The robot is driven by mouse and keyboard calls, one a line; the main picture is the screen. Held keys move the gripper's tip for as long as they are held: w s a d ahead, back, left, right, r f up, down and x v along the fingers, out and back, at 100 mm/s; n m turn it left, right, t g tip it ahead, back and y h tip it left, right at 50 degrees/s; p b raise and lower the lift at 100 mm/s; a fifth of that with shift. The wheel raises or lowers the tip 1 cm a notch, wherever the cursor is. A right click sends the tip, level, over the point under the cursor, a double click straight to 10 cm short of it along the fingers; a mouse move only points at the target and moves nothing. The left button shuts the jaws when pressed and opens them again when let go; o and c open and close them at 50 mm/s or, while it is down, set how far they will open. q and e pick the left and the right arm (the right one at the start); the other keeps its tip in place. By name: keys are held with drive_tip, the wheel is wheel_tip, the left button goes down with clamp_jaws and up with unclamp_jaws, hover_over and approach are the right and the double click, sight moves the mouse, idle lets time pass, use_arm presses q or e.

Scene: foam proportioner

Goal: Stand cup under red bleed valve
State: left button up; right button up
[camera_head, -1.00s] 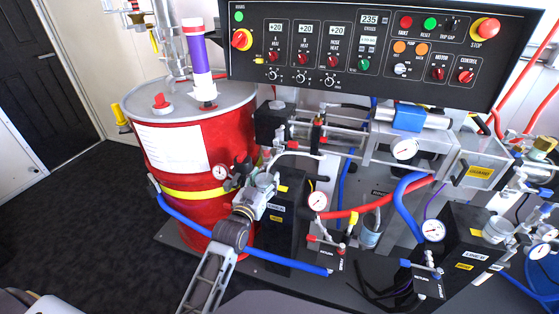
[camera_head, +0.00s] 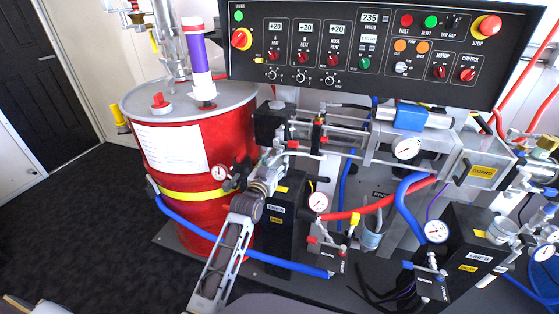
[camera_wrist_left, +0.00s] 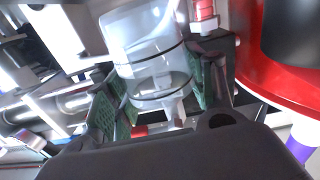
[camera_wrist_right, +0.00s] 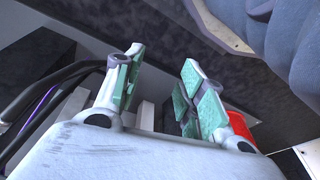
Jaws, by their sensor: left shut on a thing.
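My left gripper (camera_head: 266,172) is beside the red drum, in front of the black line block. In the left wrist view its green-padded fingers (camera_wrist_left: 155,92) are shut on a clear, cup-like part (camera_wrist_left: 143,38) with dark rings. Whether this part is free or joined to the fittings, I cannot tell. A grey, cup-like shape (camera_head: 372,238) stands low behind the hoses at the middle. Small valves with red handles show, one near the left gripper (camera_head: 293,145) and one lower down (camera_head: 313,240); which is the bleed valve is unclear. My right gripper (camera_wrist_right: 160,85) is open and empty.
The red drum (camera_head: 200,215) stands at left, with a blue hose (camera_head: 240,256) in front. Pressure gauges (camera_head: 318,202) and red and blue hoses crowd the middle. The control panel (camera_head: 360,50) overhangs the machine. Dark floor (camera_head: 80,220) at left is clear.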

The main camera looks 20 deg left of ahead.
sight(278, 162)
use_arm(q)
drive_tip(key=shift+w, duration=0.35)
use_arm(e)
drive_tip(key=shift+w+r, duration=0.15)
drive_tip(key=shift+r, duration=0.15)
use_arm(q)
drive_tip(key=shift+w, duration=0.1)
drive_tip(key=shift+w+d, duration=0.1)
drive_tip(key=shift+w, duration=0.75)
drive_tip(key=shift+w+f+b, duration=0.15)
drive_tip(key=shift+w+b, duration=0.2)
drive_tip(key=shift+w, duration=0.2)
drive_tip(key=shift+w+f+b, duration=0.15)
drive_tip(key=shift+w+b, duration=0.15)
drive_tip(key=shift+w, duration=0.25)
drive_tip(key=shift+f, duration=0.4)
use_arm(e)
drive_tip(key=shift+w+a+r+t, duration=0.1)
drive_tip(key=shift+a+r+t, duration=0.05)
drive_tip(key=shift+r, duration=0.4)
drive_tip(key=shift+w+a+r+t, duration=0.1)
drive_tip(key=shift+r+t, duration=0.05)
drive_tip(key=shift+r, duration=0.4)
use_arm(q)
drive_tip(key=shift+f, duration=0.2)
use_arm(e)
drive_tip(key=shift+s+f, duration=0.1)
drive_tip(key=shift+f, duration=0.05)
